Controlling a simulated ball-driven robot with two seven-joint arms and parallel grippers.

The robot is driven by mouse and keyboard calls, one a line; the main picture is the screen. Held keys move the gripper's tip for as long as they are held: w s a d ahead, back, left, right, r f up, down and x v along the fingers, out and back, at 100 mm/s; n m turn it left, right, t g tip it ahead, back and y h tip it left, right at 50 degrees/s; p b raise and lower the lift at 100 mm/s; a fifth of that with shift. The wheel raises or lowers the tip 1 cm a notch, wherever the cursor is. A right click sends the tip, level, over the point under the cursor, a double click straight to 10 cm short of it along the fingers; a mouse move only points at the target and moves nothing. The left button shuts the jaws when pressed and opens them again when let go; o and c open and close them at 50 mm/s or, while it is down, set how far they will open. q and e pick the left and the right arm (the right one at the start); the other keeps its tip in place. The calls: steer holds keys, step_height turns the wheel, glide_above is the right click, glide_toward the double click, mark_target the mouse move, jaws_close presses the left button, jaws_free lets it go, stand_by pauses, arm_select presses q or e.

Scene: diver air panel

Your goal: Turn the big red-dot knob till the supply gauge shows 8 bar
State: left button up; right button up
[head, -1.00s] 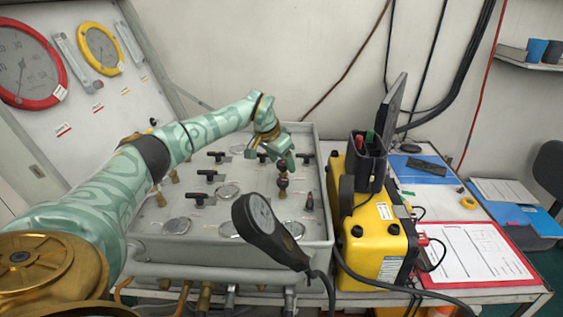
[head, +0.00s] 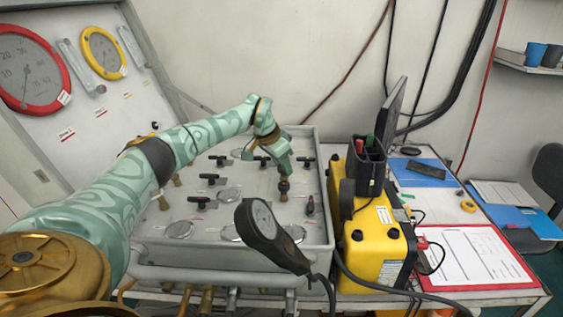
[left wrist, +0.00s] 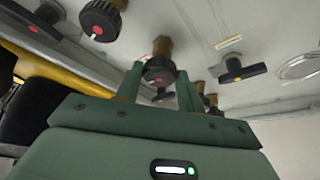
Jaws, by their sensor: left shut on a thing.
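My left gripper (head: 283,177) is shut on a black knob with a red dot on a brass stem (head: 283,188), on the grey panel box. In the left wrist view the held knob (left wrist: 159,70) sits between the two green fingers. Another black red-dot knob (left wrist: 100,20) shows beside it, apart from the fingers. A red-rimmed gauge (head: 33,68) and a yellow-rimmed gauge (head: 104,53) are on the tilted board at left. I cannot tell which is the supply gauge or read it exactly. My right gripper is not in view.
The grey panel box (head: 230,258) carries several T-handles and round dials. A black hand-held gauge (head: 265,225) stands in front of it. A yellow case (head: 375,235) and a red clipboard (head: 470,258) are to the right.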

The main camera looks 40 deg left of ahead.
arm_select(q)
steer(key=m, duration=0.1)
steer(key=m+h+p, duration=0.1)
steer(key=shift+a+r+m, duration=0.15)
steer(key=shift+m, duration=0.15)
steer(key=shift+w+m+h, duration=0.15)
steer(key=shift+m+h, duration=0.15)
steer(key=shift+m, duration=0.6)
steer(key=shift+f+m+g+b, duration=0.2)
steer(key=shift+m+g+b, duration=0.1)
steer(key=shift+m+b, duration=0.15)
steer(key=m+b, duration=0.2)
steer(key=b, duration=0.2)
steer(key=m+g+h+b, duration=0.1)
steer(key=m+b, duration=0.1)
steer(key=b, duration=0.3)
steer(key=m+g+b, duration=0.1)
steer(key=m+b, duration=0.1)
steer(key=b, duration=0.2)
steer(key=shift+w+a+f+m+h, duration=0.2)
steer(key=shift+w+f+m+h, duration=0.05)
steer(key=shift+f+h, duration=0.05)
steer(key=shift+r+m+b, duration=0.3)
steer(key=shift+b, duration=0.7)
steer(key=shift+s+r, duration=0.1)
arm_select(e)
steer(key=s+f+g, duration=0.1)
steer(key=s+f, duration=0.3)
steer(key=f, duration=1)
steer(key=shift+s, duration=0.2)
